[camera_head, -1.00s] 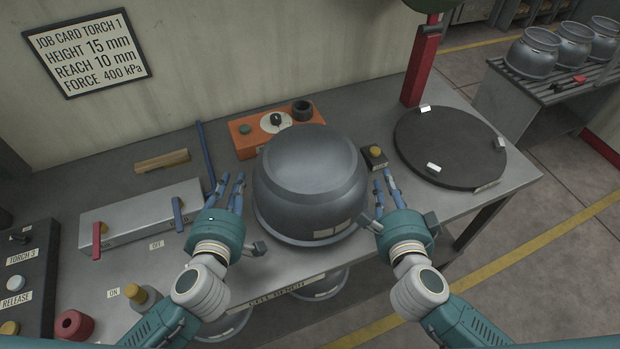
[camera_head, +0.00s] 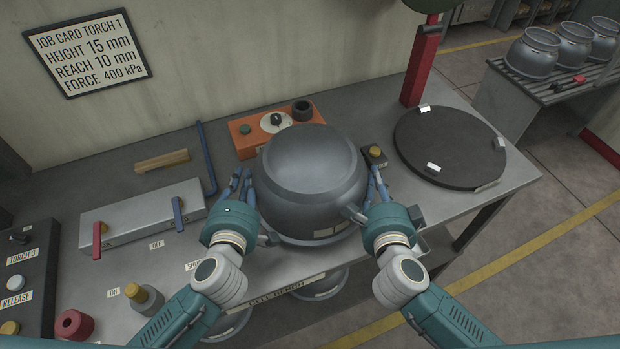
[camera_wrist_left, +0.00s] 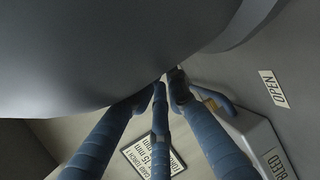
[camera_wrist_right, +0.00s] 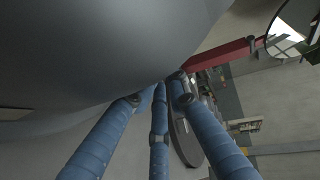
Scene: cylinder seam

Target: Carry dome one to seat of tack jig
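The large grey dome (camera_head: 312,170), taken as dome one, rests bottom-up near the bench's front edge. A pale label shows on its front. My left gripper (camera_head: 243,180) lies along its left side and my right gripper (camera_head: 376,183) along its right side, fingers pointing to the back. Both are very close to the dome; contact is not clear. The dome fills the top of the left wrist view (camera_wrist_left: 100,50) and right wrist view (camera_wrist_right: 100,50). The round dark plate (camera_head: 450,145) with small pale blocks at its rim, seemingly the tack jig seat, is empty at right.
An orange control box (camera_head: 245,142) stands behind the dome; a small box with a yellow button (camera_head: 375,153) is close at its right. A red post (camera_head: 422,65) rises behind the plate. A grey valve box (camera_head: 140,218) is at left. More pots (camera_head: 532,52) stand on a far rack.

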